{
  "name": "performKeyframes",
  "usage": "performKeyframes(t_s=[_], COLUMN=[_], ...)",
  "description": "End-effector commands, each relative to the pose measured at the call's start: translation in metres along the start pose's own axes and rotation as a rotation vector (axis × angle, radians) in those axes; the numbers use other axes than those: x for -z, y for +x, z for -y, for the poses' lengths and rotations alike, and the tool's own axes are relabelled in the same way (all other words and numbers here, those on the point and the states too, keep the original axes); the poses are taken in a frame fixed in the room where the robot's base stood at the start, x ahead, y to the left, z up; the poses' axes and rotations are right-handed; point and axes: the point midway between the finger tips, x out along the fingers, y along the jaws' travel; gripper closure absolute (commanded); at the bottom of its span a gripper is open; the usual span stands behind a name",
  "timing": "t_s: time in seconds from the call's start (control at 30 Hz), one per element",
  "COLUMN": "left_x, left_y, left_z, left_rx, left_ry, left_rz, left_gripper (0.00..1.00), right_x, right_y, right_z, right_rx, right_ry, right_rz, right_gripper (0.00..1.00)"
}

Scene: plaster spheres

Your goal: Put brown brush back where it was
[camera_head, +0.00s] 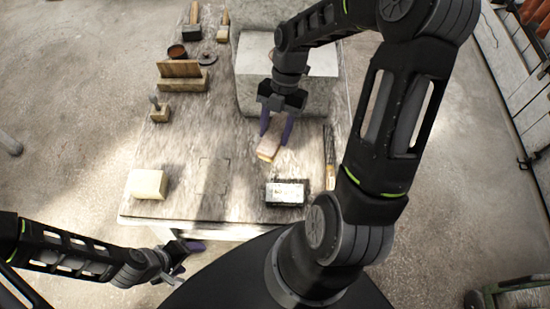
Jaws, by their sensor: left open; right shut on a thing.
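The brown brush (268,150), a small block with a tan-pink top, is between the fingertips of my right gripper (276,134). The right gripper reaches down over the worktable (225,215) from the right, its purple fingers shut on the brush, just in front of the grey stone block. Whether the brush touches the table is hard to tell. My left gripper (187,258) is open and empty, low at the left, off the front edge of the table.
A dark block with a pale top (287,193) and a long thin tool (329,160) lie at the right. A cream block (148,184) sits front left. The grey stone block (252,85) stands behind the brush. The middle-left tabletop is bare.

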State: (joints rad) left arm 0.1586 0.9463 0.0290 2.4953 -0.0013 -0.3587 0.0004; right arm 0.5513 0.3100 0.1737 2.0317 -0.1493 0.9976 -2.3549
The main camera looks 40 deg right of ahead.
Motion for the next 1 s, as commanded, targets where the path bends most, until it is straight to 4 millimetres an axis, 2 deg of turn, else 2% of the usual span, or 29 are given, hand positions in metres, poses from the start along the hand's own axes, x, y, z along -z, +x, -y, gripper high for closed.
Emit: performKeyframes(t_s=[0.3, 0.67, 1.0], left_x=[0.0, 0.0, 0.0], left_y=[0.0, 0.001, 0.001], left_z=[0.0, 0.0, 0.001], left_rx=[0.0, 0.0, 0.0], left_ry=[0.0, 0.0, 0.0], left_rz=[0.0, 0.0, 0.0], left_gripper=[0.29, 0.29, 0.29], right_x=[-0.002, -0.023, -0.025], right_y=[0.004, 0.055, 0.058], right_z=[0.0, 0.0, -0.001], right_rx=[0.0, 0.0, -0.002], right_ry=[0.003, 0.003, 0.003], right_rz=[-0.001, -0.001, 0.001], right_gripper=[0.87, 0.87, 0.87])
